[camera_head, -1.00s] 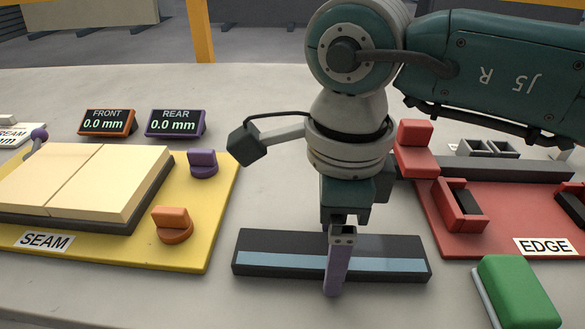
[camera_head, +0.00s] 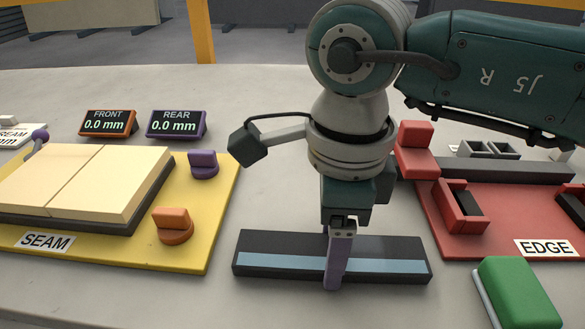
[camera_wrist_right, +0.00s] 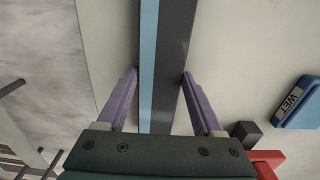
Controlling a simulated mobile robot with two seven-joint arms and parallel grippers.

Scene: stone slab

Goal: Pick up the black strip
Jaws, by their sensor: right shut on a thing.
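The black strip (camera_head: 285,246), a dark bar with a light blue band along its front edge, lies flat on the slab in the head view. It runs left to right, a little below the middle of the picture. My right gripper (camera_head: 336,262) points down over it, right around its middle, and is shut on it across its width. In the right wrist view the strip (camera_wrist_right: 172,60) runs between the two purple fingers of the gripper (camera_wrist_right: 160,76). The far finger is mostly hidden in the head view. My left gripper is not in view.
A yellow SEAM board (camera_head: 190,245) with two cream panels stands left. A red EDGE board (camera_head: 490,235) with red clamps lies right. A green block (camera_head: 518,290) is close to the strip's right end. FRONT (camera_head: 107,122) and REAR (camera_head: 176,123) displays read 0.0 mm.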

